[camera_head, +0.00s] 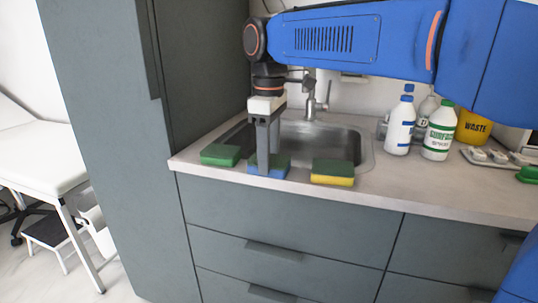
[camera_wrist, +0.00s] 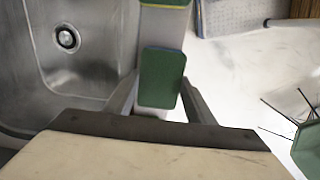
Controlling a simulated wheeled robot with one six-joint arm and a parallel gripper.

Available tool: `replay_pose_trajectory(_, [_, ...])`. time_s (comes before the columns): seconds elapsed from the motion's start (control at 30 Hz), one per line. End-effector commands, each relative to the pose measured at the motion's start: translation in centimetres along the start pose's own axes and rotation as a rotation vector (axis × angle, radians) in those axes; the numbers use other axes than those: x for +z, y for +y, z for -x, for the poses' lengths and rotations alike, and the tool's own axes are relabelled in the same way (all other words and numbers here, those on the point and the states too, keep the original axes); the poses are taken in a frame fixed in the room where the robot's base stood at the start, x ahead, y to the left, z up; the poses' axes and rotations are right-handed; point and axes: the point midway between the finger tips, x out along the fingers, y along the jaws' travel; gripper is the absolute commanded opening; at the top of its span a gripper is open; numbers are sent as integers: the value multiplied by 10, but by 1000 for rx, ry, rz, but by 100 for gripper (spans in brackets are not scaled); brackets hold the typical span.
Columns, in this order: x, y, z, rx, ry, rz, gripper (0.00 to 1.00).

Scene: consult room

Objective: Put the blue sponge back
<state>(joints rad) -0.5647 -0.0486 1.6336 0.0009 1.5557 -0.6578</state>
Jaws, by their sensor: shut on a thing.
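The blue sponge (camera_head: 279,168) has a green top and a blue body. It sits near the front edge of the counter, between a green sponge (camera_head: 220,154) on the left and a yellow sponge with a green top (camera_head: 333,172) on the right. My gripper (camera_head: 265,168) points straight down and is shut on the blue sponge. In the wrist view the blue sponge's green top (camera_wrist: 161,78) shows between the fingers. I cannot tell whether it rests on the counter or is slightly raised. The fingers hide part of it.
The steel sink (camera_head: 325,140) with its tap (camera_head: 311,105) lies behind the sponges. White bottles (camera_head: 400,128), a yellow waste tub (camera_head: 473,127) and a tray (camera_head: 497,160) stand to the right. A tall grey cabinet (camera_head: 195,70) bounds the left.

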Motion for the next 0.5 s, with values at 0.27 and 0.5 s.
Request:
replay_pose_trajectory(0.27, [0,0,-3,0,0,0,52])
replay_pose_trajectory(0.5, [0,0,-2,0,0,0,68])
